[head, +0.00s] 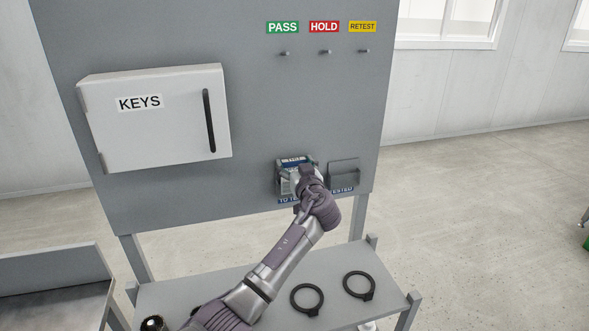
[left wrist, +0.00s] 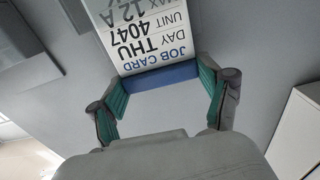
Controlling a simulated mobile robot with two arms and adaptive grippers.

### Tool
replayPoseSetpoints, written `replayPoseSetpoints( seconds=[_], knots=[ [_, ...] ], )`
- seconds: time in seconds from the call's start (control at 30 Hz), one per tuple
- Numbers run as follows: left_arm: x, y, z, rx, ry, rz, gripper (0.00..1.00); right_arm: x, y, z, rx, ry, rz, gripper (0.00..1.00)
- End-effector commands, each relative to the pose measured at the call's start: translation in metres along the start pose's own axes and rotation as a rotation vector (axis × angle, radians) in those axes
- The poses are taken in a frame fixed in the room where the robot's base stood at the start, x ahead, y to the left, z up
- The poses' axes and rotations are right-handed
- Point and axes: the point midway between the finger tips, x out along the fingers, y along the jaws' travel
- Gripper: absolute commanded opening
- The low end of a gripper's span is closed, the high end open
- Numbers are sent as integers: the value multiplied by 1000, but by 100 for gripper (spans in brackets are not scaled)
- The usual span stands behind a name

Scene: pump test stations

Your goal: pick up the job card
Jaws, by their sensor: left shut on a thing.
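The job card (head: 292,162) is white with a blue end band, at the left pocket low on the grey board in the head view. In the left wrist view the job card (left wrist: 155,35) shows "JOB CARD", "THU 4047" and "UNIT", upside down. My left gripper (left wrist: 160,82) is shut on the card, a teal-padded finger at each side of its blue end. In the head view my left gripper (head: 298,178) partly covers the card and the pocket. Whether the card still sits in the pocket is hard to tell. My right gripper is not in view.
A pocket labelled "TESTED" (head: 344,173) is just right of the card and looks empty. A white KEYS cabinet (head: 155,125) is on the board's left. Three pegs (head: 325,52) sit under PASS, HOLD and RETEST. Two black rings (head: 307,299) lie on the bench (head: 215,285) below.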

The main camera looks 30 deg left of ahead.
Motion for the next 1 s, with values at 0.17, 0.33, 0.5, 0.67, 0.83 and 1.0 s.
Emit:
replayPoseSetpoints(
  seconds=[0.17, 0.33, 0.5, 0.67, 0.83, 1.0],
  knots=[
    [-2, 1, -20, -8, 2, 0, 48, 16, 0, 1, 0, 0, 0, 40],
    [-2, 0, -48, -7, 3, 1, 48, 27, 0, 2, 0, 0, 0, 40],
    [-15, 2, -61, -3, 0, 4, 48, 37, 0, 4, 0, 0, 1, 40],
    [-53, 2, -60, -5, 0, 6, 48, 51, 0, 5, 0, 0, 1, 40],
    [-104, 2, -59, -7, -2, 6, 48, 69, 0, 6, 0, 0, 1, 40],
    [-150, 1, -60, -6, -3, 4, 48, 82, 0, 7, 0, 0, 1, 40]
  ],
)
